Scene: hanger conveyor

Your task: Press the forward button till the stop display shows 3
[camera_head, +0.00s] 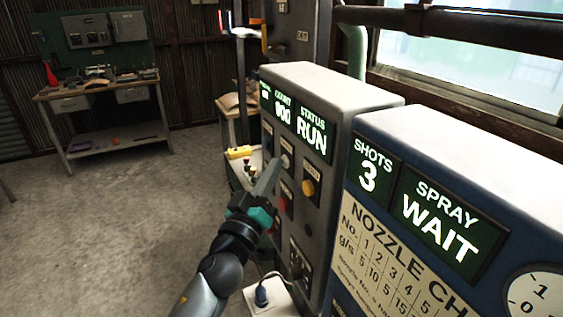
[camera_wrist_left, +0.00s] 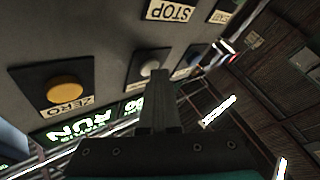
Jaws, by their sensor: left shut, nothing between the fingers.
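A grey control box (camera_head: 338,84) stands in the head view with lit displays and buttons on its front. Its leftmost display (camera_head: 265,92) is narrow and too small to read. Beside it are a COUNT display (camera_head: 283,107) and a STATUS display (camera_head: 312,133) reading RUN. A whitish button (camera_head: 286,160) sits on the panel; it also shows in the left wrist view (camera_wrist_left: 150,68). A yellow ZERO button (camera_wrist_left: 66,89) is beside it. No forward label is readable. My left gripper (camera_head: 270,172) is shut and empty, with its tips near the whitish button; contact is unclear. My right gripper is out of view.
A blue box (camera_head: 470,150) at the right shows SHOTS 3 and SPRAY WAIT. A workbench (camera_head: 100,90) stands at the back left. The floor (camera_head: 110,220) at the left is clear.

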